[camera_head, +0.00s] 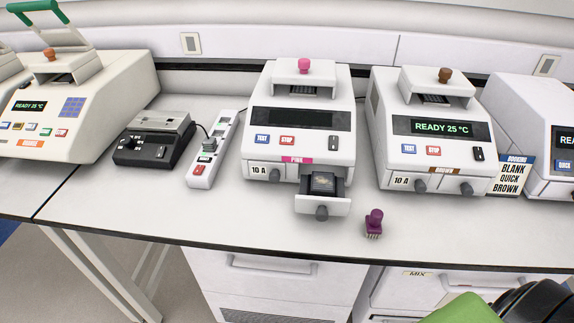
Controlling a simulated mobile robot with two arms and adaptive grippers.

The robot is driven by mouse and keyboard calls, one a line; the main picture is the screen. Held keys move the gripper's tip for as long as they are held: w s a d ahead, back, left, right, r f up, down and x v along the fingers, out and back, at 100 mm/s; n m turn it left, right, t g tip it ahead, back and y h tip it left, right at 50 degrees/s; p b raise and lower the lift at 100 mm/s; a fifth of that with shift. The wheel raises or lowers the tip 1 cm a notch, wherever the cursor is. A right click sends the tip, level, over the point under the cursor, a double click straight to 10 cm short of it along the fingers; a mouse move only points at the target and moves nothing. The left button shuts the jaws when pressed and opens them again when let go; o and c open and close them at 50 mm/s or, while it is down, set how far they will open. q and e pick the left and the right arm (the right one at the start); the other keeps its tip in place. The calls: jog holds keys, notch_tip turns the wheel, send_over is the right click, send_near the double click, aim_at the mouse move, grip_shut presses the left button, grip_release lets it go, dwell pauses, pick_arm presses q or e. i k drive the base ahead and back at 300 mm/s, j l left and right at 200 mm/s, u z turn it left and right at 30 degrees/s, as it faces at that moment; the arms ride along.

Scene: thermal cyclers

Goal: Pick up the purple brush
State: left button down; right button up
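The purple brush (374,223) stands upright on the white bench top, near its front edge, with its bristles down and knob up. It is to the right of the open drawer of the pink-labelled cycler. Part of my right arm, green and black, shows at the bottom right corner, but its fingertips are not visible. My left gripper is not in view. Nothing touches the brush.
The pink-labelled cycler (298,130) has its front drawer (322,203) pulled out close to the brush. The brown-labelled cycler (432,140) stands behind right, with a booking card (513,176) beside it. A power strip (212,150) lies left. Bench (450,225) right of the brush is clear.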

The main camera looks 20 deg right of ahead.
aim_at(372, 221)
jog(key=z, duration=1.45)
jog(key=k+j, duration=0.1)
jog(key=j+u, duration=0.05)
jog(key=j, duration=0.05)
